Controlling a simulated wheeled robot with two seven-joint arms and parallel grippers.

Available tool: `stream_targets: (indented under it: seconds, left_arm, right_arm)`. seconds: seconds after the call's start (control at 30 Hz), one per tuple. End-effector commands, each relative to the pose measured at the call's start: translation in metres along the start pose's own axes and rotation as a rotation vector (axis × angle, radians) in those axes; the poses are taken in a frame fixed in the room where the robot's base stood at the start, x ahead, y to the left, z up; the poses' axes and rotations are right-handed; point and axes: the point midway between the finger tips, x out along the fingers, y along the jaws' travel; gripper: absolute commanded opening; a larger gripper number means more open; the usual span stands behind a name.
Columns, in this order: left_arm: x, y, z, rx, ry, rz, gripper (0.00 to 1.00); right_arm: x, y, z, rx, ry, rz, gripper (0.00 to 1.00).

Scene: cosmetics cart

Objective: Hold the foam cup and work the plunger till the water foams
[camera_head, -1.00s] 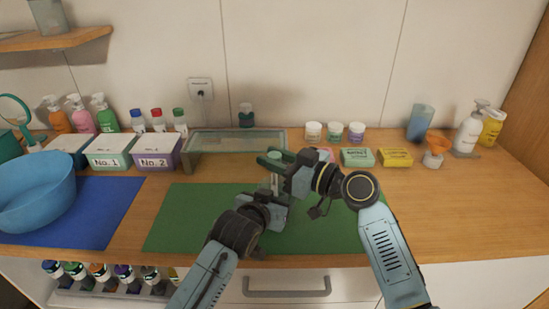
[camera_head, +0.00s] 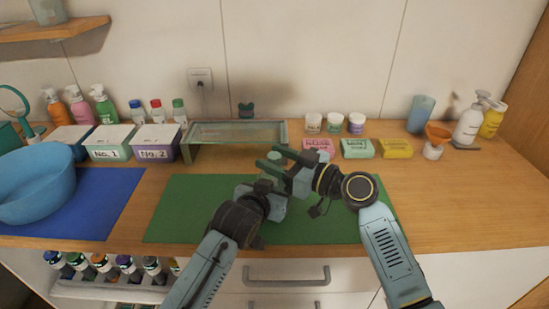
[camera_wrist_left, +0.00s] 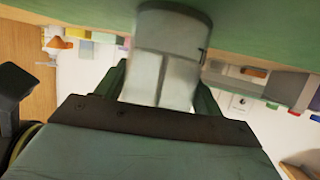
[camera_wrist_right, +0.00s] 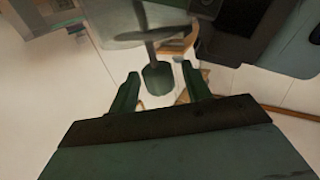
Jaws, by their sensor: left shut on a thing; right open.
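The foam cup (camera_wrist_left: 167,60) is a whitish, see-through cup. My left gripper (camera_head: 270,186) is shut around it above the green mat (camera_head: 185,215); the left wrist view shows a finger on each side. The plunger (camera_wrist_right: 158,78) has a dark green knob on a thin rod that runs to the cup, which also shows in the right wrist view (camera_wrist_right: 125,25). My right gripper (camera_wrist_right: 160,88) is open, its fingers on either side of the knob with gaps. In the head view the grippers hide most of the cup, and the water cannot be made out.
A glass-topped stand (camera_head: 235,132) is behind the grippers. Pink, green and yellow packs (camera_head: 357,148) and an orange funnel (camera_head: 438,133) are to the right. A blue basin (camera_head: 35,185) and labelled boxes (camera_head: 110,144) are to the left. The mat's right part is clear.

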Motion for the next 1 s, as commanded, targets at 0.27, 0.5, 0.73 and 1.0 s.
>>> stream_targets:
  seconds: [0.27,0.5,0.73,1.0]
  left_arm:
    - [0.0,0.0,0.0,0.0,0.0,0.0,0.33]
    - [0.0,0.0,0.0,0.0,0.0,0.0,0.33]
    - [0.0,0.0,0.0,0.0,0.0,0.0,0.33]
    - [0.0,0.0,0.0,0.0,0.0,0.0,0.33]
  right_arm:
    - [-0.051,0.0,0.002,-0.002,-0.005,0.001,0.48]
    - [-0.097,0.0,0.001,-0.001,-0.005,0.001,0.48]
    - [-0.116,0.0,0.001,0.001,-0.002,0.0,0.48]
    - [-0.117,0.0,0.001,0.001,-0.001,0.0,0.48]
